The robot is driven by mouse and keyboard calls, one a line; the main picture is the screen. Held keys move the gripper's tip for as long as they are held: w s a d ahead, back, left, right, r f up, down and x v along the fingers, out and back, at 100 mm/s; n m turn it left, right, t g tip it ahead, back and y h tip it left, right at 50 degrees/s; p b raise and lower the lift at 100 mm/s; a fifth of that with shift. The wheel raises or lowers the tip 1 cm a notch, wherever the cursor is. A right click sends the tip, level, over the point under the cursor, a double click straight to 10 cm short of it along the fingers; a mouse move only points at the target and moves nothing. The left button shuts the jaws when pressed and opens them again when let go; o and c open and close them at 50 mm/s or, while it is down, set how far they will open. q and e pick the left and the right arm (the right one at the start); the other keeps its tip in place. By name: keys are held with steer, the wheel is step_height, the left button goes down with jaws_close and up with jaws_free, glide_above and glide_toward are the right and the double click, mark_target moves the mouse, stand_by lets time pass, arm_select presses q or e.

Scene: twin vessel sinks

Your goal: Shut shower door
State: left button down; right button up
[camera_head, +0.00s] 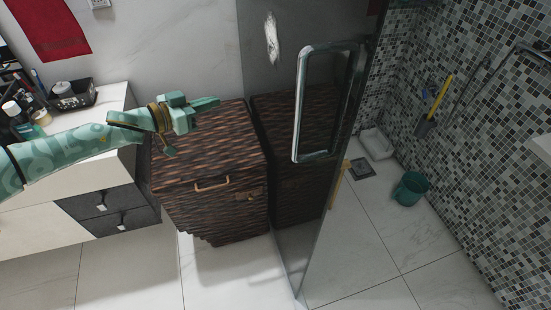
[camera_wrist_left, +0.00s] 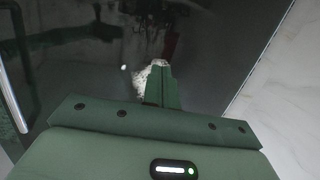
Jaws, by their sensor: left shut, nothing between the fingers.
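The glass shower door (camera_head: 275,85) stands open, jutting toward me from the back, with the tiled shower to its right. Its long metal loop handle (camera_head: 299,105) is near the free edge. In the left wrist view the dark glass (camera_wrist_left: 85,70) fills most of the picture, with the handle (camera_wrist_left: 14,85) at the left edge. My left gripper (camera_head: 217,102) is shut and empty, left of the door and above the woven basket. Its closed fingers (camera_wrist_left: 160,75) point at the glass; I cannot tell whether they touch it. My right gripper is out of view.
A dark woven basket (camera_head: 215,165) stands on the floor left of the door. A white vanity (camera_head: 110,105) with grey drawers (camera_head: 110,210) is farther left. A green bucket (camera_head: 410,188) sits on the shower floor. The floor in front is clear.

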arm_select(q)
steer(key=s+d+n+g+h, duration=0.2)
steer(key=s+d+n+g, duration=0.1)
steer(key=s+n, duration=0.3)
steer(key=s+d+n+g+h, duration=0.2)
steer(key=s+n+g, duration=0.15)
steer(key=s, duration=0.35)
steer(key=s+d+f+b, duration=0.1)
steer(key=d+f, duration=0.1)
steer(key=d, duration=0.9)
steer(key=shift+s+d+n+b, duration=0.15)
steer(key=shift+s+n+b, duration=0.1)
steer(key=shift+n+b, duration=0.15)
steer(key=shift+t, duration=0.25)
